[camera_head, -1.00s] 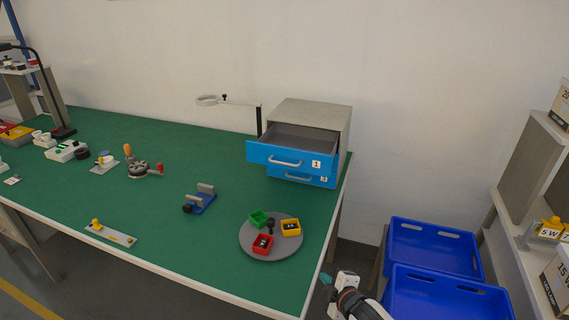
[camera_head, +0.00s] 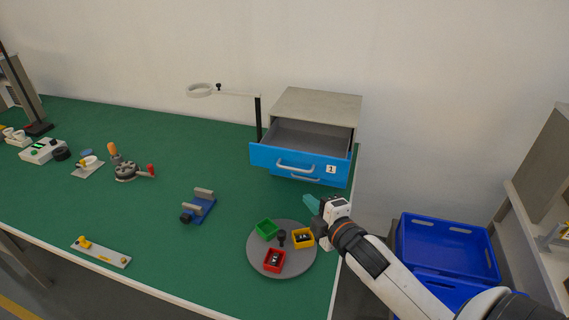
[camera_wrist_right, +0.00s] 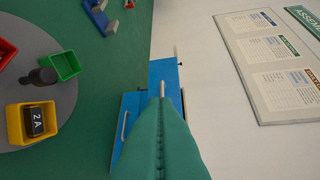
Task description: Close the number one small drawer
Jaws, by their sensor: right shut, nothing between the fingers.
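The number one small drawer (camera_head: 262,156) is the upper blue-fronted drawer, labelled 1, of a grey cabinet (camera_head: 318,103). It is pulled out, and its grey inside shows in the head view. A second blue drawer (camera_head: 318,182) sits below it, partly hidden by the upper one. My right gripper (camera_head: 309,201) is in front of and below the drawers, apart from them, shut and empty. In the right wrist view its teal fingers (camera_wrist_right: 162,140) overlap the blue drawer fronts (camera_wrist_right: 164,72) and hide part of them. My left gripper is not in view.
A round grey turntable (camera_head: 284,268) with green, yellow and red bins stands just left of my right gripper. Blue crates (camera_head: 447,243) are right of the green table (camera_head: 150,210).

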